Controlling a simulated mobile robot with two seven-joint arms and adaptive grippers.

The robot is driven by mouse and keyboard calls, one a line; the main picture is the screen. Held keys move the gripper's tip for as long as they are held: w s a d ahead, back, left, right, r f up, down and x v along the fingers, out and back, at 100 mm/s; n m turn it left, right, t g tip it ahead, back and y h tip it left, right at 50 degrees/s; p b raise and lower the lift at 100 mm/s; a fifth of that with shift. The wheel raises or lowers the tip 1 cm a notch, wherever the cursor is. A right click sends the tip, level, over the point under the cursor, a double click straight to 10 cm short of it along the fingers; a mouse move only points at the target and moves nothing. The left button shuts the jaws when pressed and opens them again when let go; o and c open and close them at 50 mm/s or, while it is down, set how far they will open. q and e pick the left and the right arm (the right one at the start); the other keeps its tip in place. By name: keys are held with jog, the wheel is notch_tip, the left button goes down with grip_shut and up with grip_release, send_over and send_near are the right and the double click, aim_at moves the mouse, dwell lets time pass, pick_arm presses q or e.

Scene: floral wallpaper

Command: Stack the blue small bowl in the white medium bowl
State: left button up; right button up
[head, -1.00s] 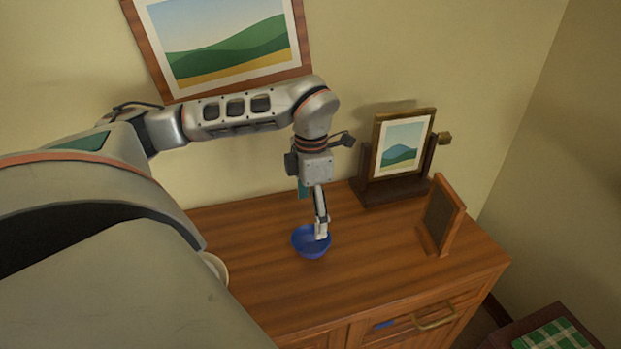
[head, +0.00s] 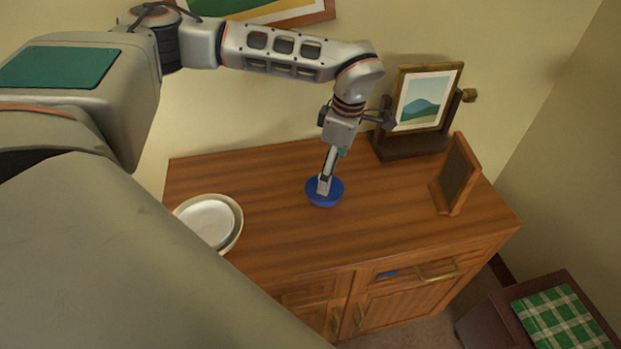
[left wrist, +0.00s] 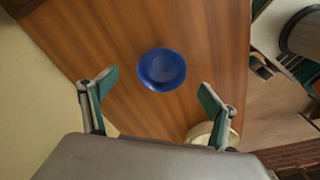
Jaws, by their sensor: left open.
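The blue small bowl (head: 325,197) stands upright on the wooden cabinet top. It also shows in the left wrist view (left wrist: 162,69), just beyond and between the spread fingertips. My left gripper (head: 325,184) points down over the blue bowl, covering part of its inside in the head view. In the left wrist view the gripper (left wrist: 160,84) is open with nothing between its fingers. The white bowl (head: 208,222) is at the left of the cabinet top, with a wider pale rim around it. In the left wrist view a finger partly hides it (left wrist: 200,132). My right gripper is out of view.
A framed picture on a stand (head: 415,105) and a small upright wooden frame (head: 456,175) stand on the cabinet's right side. The cabinet top (head: 275,235) is clear between the bowls. A drawer below shows something blue. A low table with a green checked cloth (head: 555,320) is at lower right.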

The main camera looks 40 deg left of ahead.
aim_at(322, 197)
pick_arm(q)
jog(key=shift+s+a+f, duration=0.1)
jog(key=shift+a+f, duration=0.05)
jog(key=shift+f, duration=0.55)
jog(key=shift+a+f, duration=0.1)
jog(key=shift+f, duration=0.6)
jog(key=f, duration=0.2)
jog(key=s+f, duration=0.1)
jog(key=f, duration=0.1)
jog(key=shift+a, duration=0.4)
jog(key=shift+w+f, duration=0.1)
jog(key=shift+f, duration=0.4)
jog(key=c, duration=1.3)
jog(key=shift+c, duration=0.2)
jog(key=shift+r, duration=0.15)
notch_tip(322, 197, up, 20)
jog(key=shift+p, duration=0.45)
